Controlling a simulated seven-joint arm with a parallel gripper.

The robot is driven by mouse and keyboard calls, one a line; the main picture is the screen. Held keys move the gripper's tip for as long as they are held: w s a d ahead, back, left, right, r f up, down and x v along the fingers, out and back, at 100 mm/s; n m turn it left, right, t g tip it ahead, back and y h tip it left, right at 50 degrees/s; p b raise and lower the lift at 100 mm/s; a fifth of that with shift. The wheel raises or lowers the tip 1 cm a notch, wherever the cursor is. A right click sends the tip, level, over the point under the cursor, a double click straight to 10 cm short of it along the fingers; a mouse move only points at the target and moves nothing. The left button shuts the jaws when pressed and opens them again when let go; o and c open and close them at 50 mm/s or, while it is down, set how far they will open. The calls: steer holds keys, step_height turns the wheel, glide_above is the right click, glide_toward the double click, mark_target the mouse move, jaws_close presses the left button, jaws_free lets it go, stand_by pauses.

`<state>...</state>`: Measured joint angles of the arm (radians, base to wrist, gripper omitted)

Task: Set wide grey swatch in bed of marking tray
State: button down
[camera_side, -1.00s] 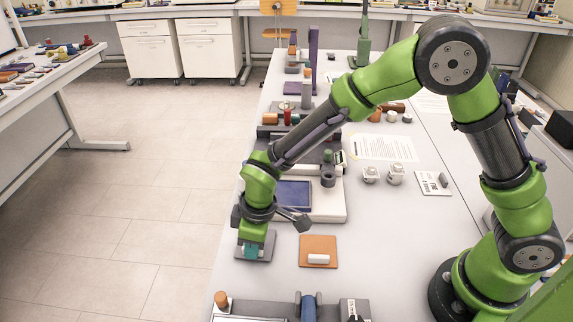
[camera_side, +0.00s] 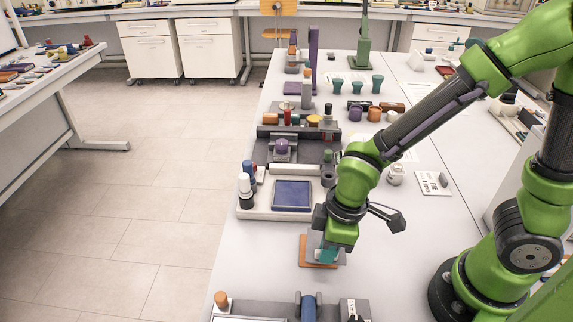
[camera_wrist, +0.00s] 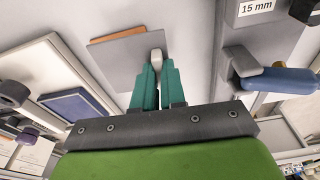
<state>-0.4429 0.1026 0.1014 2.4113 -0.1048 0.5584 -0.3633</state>
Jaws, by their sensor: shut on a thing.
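My gripper (camera_side: 326,256) is shut on the pale handle of the grey swatch (camera_wrist: 122,62). In the wrist view the handle stands between the teal fingertips (camera_wrist: 156,72), and the flat grey plate spreads beyond them. An orange swatch (camera_side: 305,262) lies under it, mostly covered by the grey swatch; its edge shows in the wrist view (camera_wrist: 118,34). The gap between the two is hard to judge. A grey fixture (camera_side: 285,311) with a blue roller or lever (camera_side: 309,305) stands at the front edge, partly cut off; I cannot tell whether it is the marking tray.
A white tray with a dark blue pad (camera_side: 292,194) lies behind and left of my gripper, with a few small bottles (camera_side: 246,186) on its left side. White-topped items (camera_side: 396,175) stand to the right.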

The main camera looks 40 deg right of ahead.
steer(key=w+d+r, duration=0.3)
steer(key=w, duration=0.5)
steer(key=w+d+r, duration=0.3)
steer(key=w, duration=0.5)
steer(key=shift+w+r+n, duration=0.25)
steer(key=shift+w+n, duration=0.05)
glide_above(290, 203)
steer(key=shift+s+d+f, duration=0.1)
steer(key=shift+d+f, duration=0.05)
steer(key=shift+f, duration=1.3)
steer(key=shift+s+d+f, duration=0.1)
steer(key=shift+f, duration=1.35)
steer(key=shift+f, duration=0.7)
